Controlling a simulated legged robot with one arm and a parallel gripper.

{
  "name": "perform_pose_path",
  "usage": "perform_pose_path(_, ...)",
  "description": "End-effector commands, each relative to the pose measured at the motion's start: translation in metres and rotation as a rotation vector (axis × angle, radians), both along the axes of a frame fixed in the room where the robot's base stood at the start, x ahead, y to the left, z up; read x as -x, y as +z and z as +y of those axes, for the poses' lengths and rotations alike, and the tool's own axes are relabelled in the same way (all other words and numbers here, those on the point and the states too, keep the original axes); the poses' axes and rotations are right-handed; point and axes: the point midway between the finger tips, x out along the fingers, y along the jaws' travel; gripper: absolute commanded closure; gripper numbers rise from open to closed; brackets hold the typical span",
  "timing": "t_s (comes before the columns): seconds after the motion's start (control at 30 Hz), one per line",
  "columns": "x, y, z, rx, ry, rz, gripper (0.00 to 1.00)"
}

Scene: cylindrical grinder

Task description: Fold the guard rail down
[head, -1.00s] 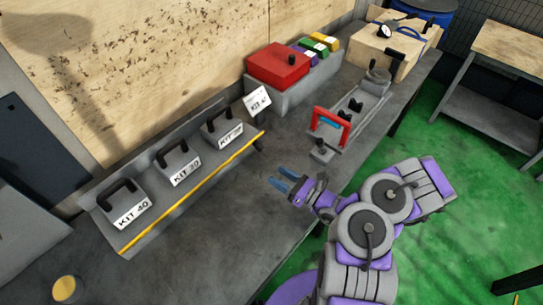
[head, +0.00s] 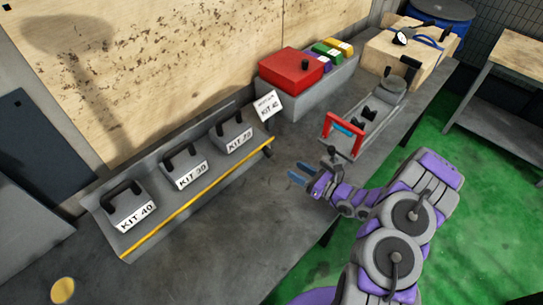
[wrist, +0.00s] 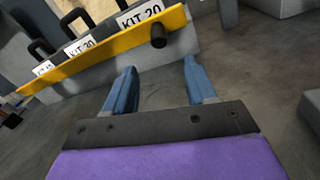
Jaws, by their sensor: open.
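The guard rail is a yellow bar (head: 190,205) along the front of a grey rack (head: 105,222) that holds the kit boxes. It stands raised along the rack's front edge, with a dark knob (head: 268,152) at its right end. In the wrist view the yellow rail (wrist: 105,55) crosses the upper left, and its dark knob (wrist: 158,36) is ahead of the fingers. My gripper (head: 298,173) is to the right of the knob, above the bench and apart from the rail. Its two blue fingers (wrist: 162,85) are open with nothing between them.
Boxes labelled KIT 40 (head: 130,208), KIT 30 (head: 187,168) and KIT 20 (head: 234,133) stand in the rack. A red box (head: 290,68) is behind. A fixture with a red handle (head: 343,133) stands close behind my gripper. The bench (head: 215,245) in front is clear.

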Motion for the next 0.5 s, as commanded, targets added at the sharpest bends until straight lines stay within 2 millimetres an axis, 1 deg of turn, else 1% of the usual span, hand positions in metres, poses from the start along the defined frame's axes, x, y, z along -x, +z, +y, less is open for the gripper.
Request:
perform_pose_path(0.03,-0.005,-0.001,0.01,0.0,0.006,-0.001,0.44)
perform_pose_path(0.1,-0.014,-0.001,0.021,0.001,0.007,-0.001,0.44)
perform_pose_path(0.5,-0.06,-0.002,0.08,0.001,0.004,-0.001,0.44)
